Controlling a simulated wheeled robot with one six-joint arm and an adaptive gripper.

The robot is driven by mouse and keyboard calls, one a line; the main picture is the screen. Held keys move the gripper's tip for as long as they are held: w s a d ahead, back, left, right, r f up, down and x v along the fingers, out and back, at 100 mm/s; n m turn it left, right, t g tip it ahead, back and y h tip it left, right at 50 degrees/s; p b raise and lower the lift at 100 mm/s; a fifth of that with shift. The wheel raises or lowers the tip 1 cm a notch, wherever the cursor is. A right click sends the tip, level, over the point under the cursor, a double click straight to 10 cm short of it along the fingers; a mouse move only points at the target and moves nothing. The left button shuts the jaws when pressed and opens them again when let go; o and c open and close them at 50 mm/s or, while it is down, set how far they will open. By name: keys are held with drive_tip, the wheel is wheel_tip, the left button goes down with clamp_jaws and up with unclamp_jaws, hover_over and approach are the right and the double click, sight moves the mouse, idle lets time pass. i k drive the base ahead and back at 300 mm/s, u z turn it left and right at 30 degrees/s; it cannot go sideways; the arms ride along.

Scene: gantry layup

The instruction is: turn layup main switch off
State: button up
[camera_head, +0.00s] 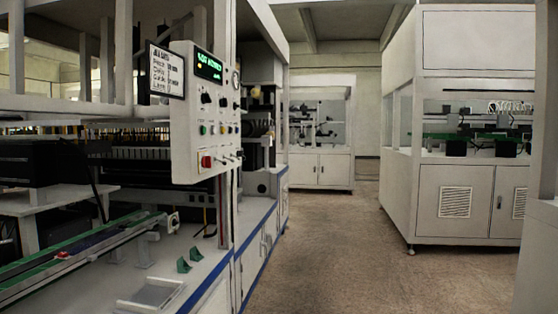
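A light grey control panel (190,140) hangs on the front of the machine at the left. It carries a lit green display (209,67), several black knobs (206,98) and small coloured buttons (203,130). A red switch (206,162) sits at the panel's lower left. It looks like the main switch, but its label is too small to read and I cannot tell its position. My gripper is not in view.
A framed sign (166,72) is beside the panel. Below is a white worktop (215,255) with green brackets (184,265) and a rail conveyor (80,255). Bare floor (330,240) lies between this machine and a white cabinet machine (455,200) at right. Another cabinet (320,170) stands behind.

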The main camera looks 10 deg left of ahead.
sight(206, 162)
drive_tip(key=z, duration=0.3)
drive_tip(key=i, duration=0.65)
drive_tip(key=u, duration=0.45)
drive_tip(key=i, duration=0.8)
drive_tip(key=u, duration=0.7)
